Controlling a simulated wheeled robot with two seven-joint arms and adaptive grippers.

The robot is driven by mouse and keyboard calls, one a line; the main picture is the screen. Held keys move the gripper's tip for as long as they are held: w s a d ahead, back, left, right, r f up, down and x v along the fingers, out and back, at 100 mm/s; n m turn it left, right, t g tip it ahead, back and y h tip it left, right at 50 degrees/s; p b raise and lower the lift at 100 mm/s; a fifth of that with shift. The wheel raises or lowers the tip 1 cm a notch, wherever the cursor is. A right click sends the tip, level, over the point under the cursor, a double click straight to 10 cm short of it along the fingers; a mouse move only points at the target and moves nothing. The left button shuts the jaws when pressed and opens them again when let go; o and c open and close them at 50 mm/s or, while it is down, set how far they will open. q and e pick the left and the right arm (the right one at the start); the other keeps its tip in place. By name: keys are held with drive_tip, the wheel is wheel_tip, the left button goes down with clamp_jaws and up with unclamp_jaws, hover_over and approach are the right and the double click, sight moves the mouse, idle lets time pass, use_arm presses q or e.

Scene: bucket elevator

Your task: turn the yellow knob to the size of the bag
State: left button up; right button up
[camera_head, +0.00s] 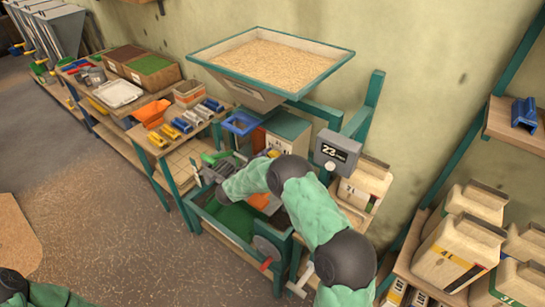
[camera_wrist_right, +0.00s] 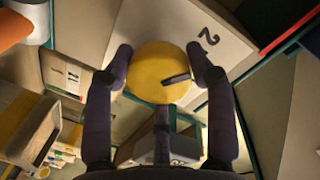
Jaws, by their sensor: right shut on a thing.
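In the right wrist view the round yellow knob (camera_wrist_right: 158,68) sits on a pale panel (camera_wrist_right: 225,32) marked with a "2". A dark pointer mark on its face lies right of centre, towards the right finger. My right gripper (camera_wrist_right: 161,72) is shut on the knob, one finger on each side. In the head view my right gripper (camera_head: 213,171) reaches into the green-framed machine (camera_head: 245,249); I cannot make out the knob there. A beige bag-like container (camera_head: 370,180) with a number stands beside the machine; its number is hard to read. My left gripper is out of view.
A hopper of grain (camera_head: 272,65) stands above the machine. A grey display (camera_head: 337,153) reads about "23". Numbered beige containers (camera_head: 459,252) stand on the right rack. A bench (camera_head: 160,150) with tools and trays is at the left.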

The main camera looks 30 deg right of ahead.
drive_tip(key=shift+d+r, duration=0.1)
idle(0.5)
drive_tip(key=o, duration=1.2)
drive_tip(key=shift+s, duration=0.1)
drive_tip(key=shift+c, duration=0.2)
drive_tip(key=v, duration=1.2)
